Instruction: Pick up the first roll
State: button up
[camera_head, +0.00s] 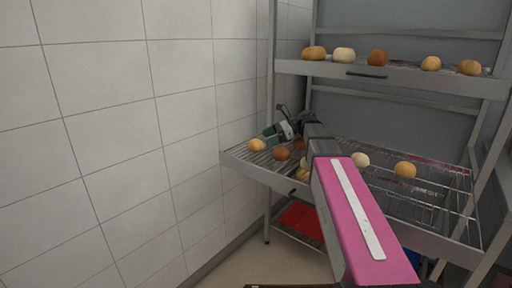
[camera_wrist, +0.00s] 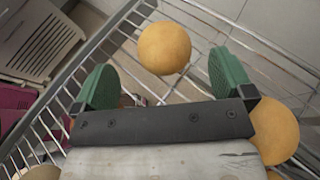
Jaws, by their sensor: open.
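Several rolls lie on the middle wire rack (camera_head: 437,195). A golden roll (camera_head: 257,145) sits at the rack's left end, and a darker brown roll (camera_head: 281,153) lies to its right. My gripper (camera_head: 278,130) is over the left part of this rack, close to these rolls. In the wrist view my gripper (camera_wrist: 162,82) has its two green fingers wide apart. A round golden roll (camera_wrist: 164,48) shows just beyond and between the fingertips, with no finger visibly touching it. Another roll (camera_wrist: 275,130) is partly hidden behind the right side of the gripper. Which roll is the first, I cannot tell.
An upper shelf (camera_head: 345,70) above the rack carries several more rolls. A tiled wall (camera_head: 130,130) stands close on the left. Two other rolls, a pale one (camera_head: 360,160) and a golden one (camera_head: 405,170), lie to the right. A red item (camera_head: 303,222) is below.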

aim_at(258, 143)
jog(key=shift+f+x, duration=0.15)
jog(key=shift+x, duration=1.25)
jog(key=shift+f+x, duration=0.2)
jog(key=shift+x, duration=1.15)
jog(key=shift+w+d, duration=0.1)
jog(key=c, duration=1)
